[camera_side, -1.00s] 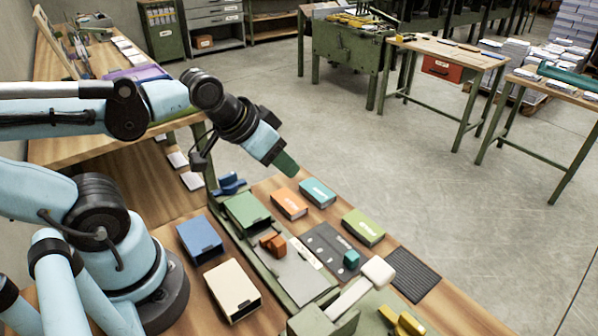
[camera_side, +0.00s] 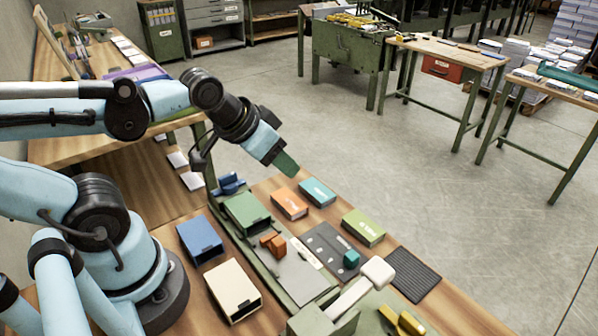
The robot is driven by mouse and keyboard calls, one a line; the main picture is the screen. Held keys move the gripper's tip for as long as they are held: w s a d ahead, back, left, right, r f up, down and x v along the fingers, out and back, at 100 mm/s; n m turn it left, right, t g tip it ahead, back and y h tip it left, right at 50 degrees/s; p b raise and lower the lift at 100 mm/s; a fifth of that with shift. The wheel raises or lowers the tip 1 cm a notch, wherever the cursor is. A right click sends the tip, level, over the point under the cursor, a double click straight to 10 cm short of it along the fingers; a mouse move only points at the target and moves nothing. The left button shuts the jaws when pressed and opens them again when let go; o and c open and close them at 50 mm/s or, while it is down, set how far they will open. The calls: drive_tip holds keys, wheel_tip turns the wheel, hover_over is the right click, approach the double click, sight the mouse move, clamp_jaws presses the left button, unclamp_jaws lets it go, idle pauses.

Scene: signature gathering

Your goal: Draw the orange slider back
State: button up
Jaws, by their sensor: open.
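The orange slider (camera_side: 274,244) is a small orange block on the grey plate of the green-framed fixture (camera_side: 290,275). It sits just in front of the green box (camera_side: 246,212) at the fixture's far end. My gripper (camera_side: 287,163) is above the far end of the bench, up and slightly right of the slider, clear of it and touching nothing. Its dark green fingertip end points down to the right. The gap between the fingers is too small to make out, and I see nothing held.
Orange (camera_side: 290,203), teal (camera_side: 318,192) and green (camera_side: 363,228) boxes lie right of the fixture. A dark plate (camera_side: 328,243) with a teal block (camera_side: 351,259) lies beside it. A white-ended lever (camera_side: 376,271) stands near the front. Blue (camera_side: 200,240) and cream (camera_side: 233,290) trays are on the left.

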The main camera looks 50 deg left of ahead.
drive_tip(key=shift+o, duration=0.6)
drive_tip(key=m+g, duration=0.7)
drive_tip(key=m, duration=1.1)
approach(278, 241)
drive_tip(key=shift+w+f, duration=0.15)
drive_tip(key=shift+f, duration=4.1)
clamp_jaws()
